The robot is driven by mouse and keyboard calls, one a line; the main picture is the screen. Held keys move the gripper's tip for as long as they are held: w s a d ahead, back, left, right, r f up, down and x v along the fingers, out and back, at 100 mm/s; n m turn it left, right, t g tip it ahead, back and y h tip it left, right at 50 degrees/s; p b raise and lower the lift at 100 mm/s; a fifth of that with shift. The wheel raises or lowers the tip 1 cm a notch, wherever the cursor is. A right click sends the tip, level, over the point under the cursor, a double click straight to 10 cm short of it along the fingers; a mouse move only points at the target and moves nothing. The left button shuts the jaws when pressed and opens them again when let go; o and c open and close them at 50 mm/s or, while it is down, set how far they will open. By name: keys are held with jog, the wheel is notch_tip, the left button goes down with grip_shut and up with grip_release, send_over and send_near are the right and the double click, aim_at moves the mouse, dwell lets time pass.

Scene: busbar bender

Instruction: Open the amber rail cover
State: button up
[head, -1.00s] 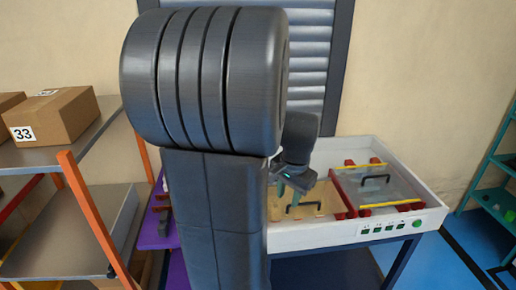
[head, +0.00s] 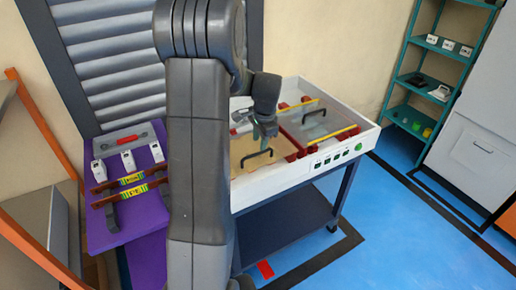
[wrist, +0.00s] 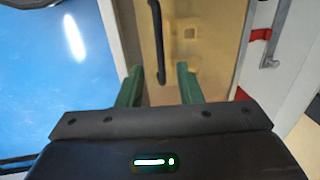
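The amber rail cover (head: 240,166) is a see-through tan panel in the left bay of the white machine tray, and it lies flat, closed. Its black bar handle (head: 257,157) stands on top. My gripper (head: 269,137) is above the handle, pointing down. In the wrist view, the amber cover (wrist: 205,45) fills the upper middle, and the handle (wrist: 156,40) runs up the picture. My green gripper fingers (wrist: 159,82) are apart, with the handle's near end between them in the picture. The fingers look empty; their height above the handle is unclear.
A clear cover with its own black handle (head: 314,115) lies beside it, between red blocks and yellow bars. A purple table (head: 125,227) with levels stands left. Blue floor (head: 400,235) is open at right.

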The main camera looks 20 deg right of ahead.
aim_at(258, 154)
jog(key=shift+w+f, duration=0.2)
jog(key=shift+f, duration=0.7)
jog(key=shift+w+f, duration=0.15)
jog(key=shift+f, duration=0.7)
jog(key=shift+w+f, duration=0.2)
jog(key=shift+f, duration=0.7)
grip_shut()
